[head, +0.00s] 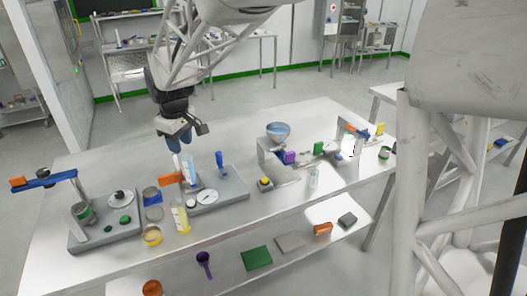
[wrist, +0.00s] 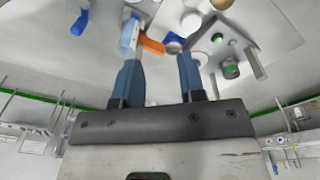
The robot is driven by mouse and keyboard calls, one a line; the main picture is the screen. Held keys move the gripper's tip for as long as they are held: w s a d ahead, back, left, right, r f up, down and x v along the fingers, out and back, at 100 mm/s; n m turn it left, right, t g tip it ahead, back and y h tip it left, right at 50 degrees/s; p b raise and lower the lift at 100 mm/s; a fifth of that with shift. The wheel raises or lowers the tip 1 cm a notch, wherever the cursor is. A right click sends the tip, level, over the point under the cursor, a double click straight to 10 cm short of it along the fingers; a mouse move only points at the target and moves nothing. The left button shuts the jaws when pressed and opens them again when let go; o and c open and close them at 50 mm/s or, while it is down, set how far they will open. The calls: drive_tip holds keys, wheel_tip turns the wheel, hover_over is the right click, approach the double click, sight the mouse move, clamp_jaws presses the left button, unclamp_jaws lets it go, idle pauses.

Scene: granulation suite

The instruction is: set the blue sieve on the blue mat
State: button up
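My gripper (head: 180,149) hangs above the back of the table, behind and above the sieve. In the wrist view its two blue fingers (wrist: 160,62) are apart with nothing between them.
A yellow-rimmed sieve (head: 152,237) and yellow cylinder (head: 181,219) stand near the mat. A clear bottle (head: 190,170) and orange piece (head: 171,179) rise close to my gripper. A grey balance base (head: 225,195) is right, a grey station (head: 105,232) left. The table's back middle is clear.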

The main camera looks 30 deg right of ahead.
drive_tip(key=s+d+m, duration=0.2)
drive_tip(key=s+d, duration=0.1)
drive_tip(key=s, duration=0.8)
drive_tip(key=s+d+r+m+t, duration=0.1)
drive_tip(key=s+d+m, duration=0.2)
drive_tip(key=s, duration=0.8)
drive_tip(key=s+d+m, duration=0.3)
drive_tip(key=s, duration=0.7)
drive_tip(key=shift+s+d+r, duration=0.25)
drive_tip(key=shift+s+d, duration=0.1)
drive_tip(key=shift+s, duration=0.05)
